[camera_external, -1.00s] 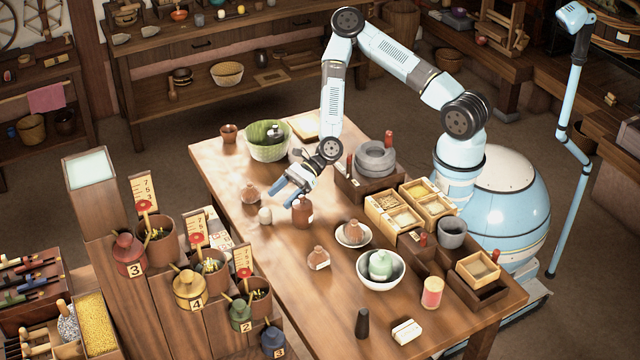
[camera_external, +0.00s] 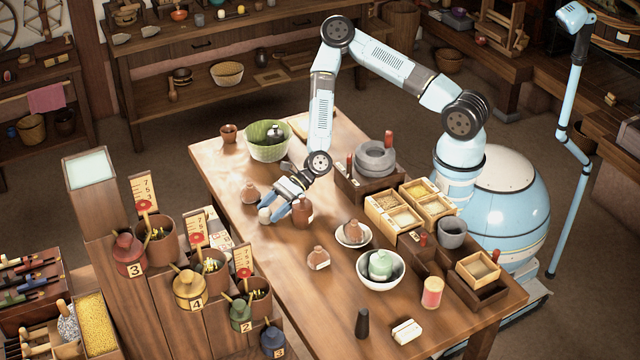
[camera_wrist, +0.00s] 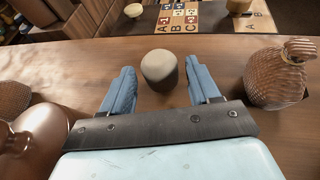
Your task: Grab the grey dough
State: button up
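The grey dough (camera_wrist: 159,70) is a small, pale grey, rounded lump on the wooden table. In the wrist view it sits between and slightly beyond the two blue fingers of my gripper (camera_wrist: 158,90), with a gap on each side. In the external view the dough (camera_external: 264,215) shows at the fingertips of my gripper (camera_external: 268,208), which is low over the table. The gripper is open, and I see no contact with the dough.
A reddish-brown bottle (camera_external: 302,212) stands close beside the fingers. A ribbed brown bottle (camera_external: 250,193) stands on the other side. A green bowl (camera_external: 268,148) is behind. Bare table (camera_external: 260,255) lies in front of the dough.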

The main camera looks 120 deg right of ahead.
jog(key=c, duration=0.9)
